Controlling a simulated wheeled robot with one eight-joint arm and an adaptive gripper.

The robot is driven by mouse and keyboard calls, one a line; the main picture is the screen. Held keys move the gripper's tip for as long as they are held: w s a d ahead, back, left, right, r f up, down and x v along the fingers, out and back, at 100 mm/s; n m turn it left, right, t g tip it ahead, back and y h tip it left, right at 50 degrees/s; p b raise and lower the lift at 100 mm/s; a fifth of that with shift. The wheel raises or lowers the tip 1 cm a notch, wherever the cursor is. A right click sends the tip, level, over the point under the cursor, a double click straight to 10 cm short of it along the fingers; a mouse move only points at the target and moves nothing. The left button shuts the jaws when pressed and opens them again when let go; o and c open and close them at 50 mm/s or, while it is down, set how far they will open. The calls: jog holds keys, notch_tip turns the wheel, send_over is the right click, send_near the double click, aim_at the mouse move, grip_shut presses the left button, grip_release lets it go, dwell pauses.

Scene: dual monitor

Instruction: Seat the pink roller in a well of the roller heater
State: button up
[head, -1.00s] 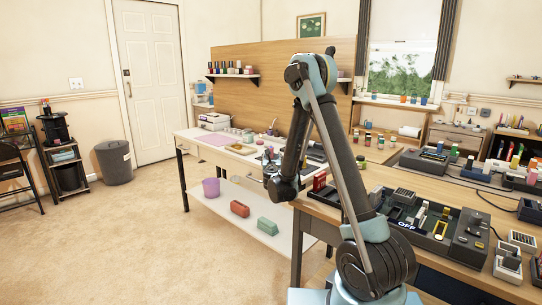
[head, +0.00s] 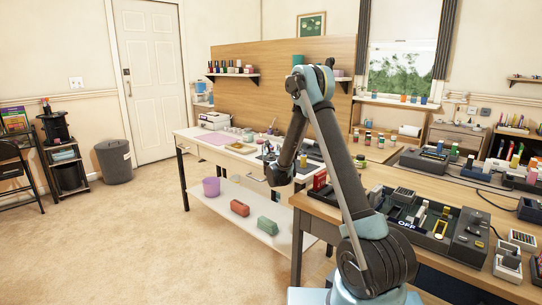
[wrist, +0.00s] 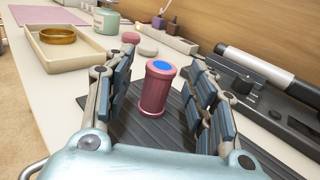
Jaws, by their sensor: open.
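The pink roller (wrist: 153,92), a ribbed-edged cylinder with a blue disc on top, stands upright on a dark ribbed mat (wrist: 130,128) in the wrist view. My gripper (wrist: 162,62) is open, with one finger on each side of the roller. Gaps show between the roller and both fingers. In the head view my arm reaches to the white table, and the roller cannot be made out there. A dark device with a knob and a silver-and-black cylinder (wrist: 262,70) lies right of the gripper. I cannot tell whether this is the roller heater, and no wells are clear.
A tan tray (wrist: 68,50) with an amber ring, a pale green jar (wrist: 106,20) and several small bottles stand behind the roller. A wooden panel (wrist: 230,18) rises behind the table. The wooden desk (head: 470,270) at right holds several dark devices, one marked OFF.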

jog(key=shift+w+a, duration=0.1)
jog(key=shift+w, duration=1.05)
jog(key=shift+c, duration=0.6)
jog(key=c, duration=1)
